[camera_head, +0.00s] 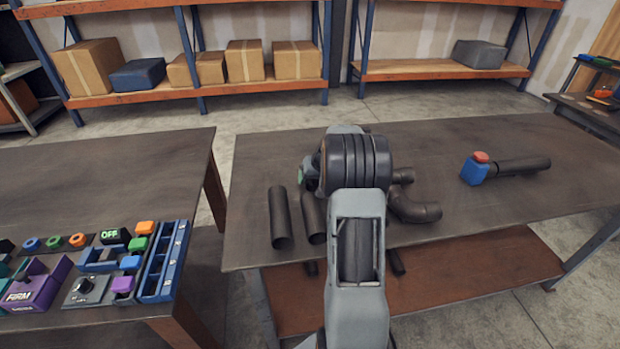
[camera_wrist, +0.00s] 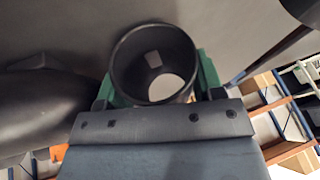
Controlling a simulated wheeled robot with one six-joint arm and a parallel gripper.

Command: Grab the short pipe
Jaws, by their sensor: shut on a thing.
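In the wrist view, a short dark pipe (camera_wrist: 120,65) sits between the green fingers of my gripper (camera_wrist: 156,80), its round open end facing the camera. The fingers are shut on its sides. In the head view my arm hides the gripper and most of what it holds. A straight dark pipe (camera_head: 280,217) lies on the right table (camera_head: 480,140), left of my arm. Another straight pipe (camera_head: 313,218) lies beside it, partly behind my arm. I cannot tell from the head view which pipe is held.
A curved elbow pipe (camera_head: 415,208) lies right of my arm. A longer pipe (camera_head: 520,166) with a blue and red fitting (camera_head: 476,169) lies farther right. The left table (camera_head: 90,180) carries coloured blocks and a blue tray (camera_head: 164,262). A gap separates the tables.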

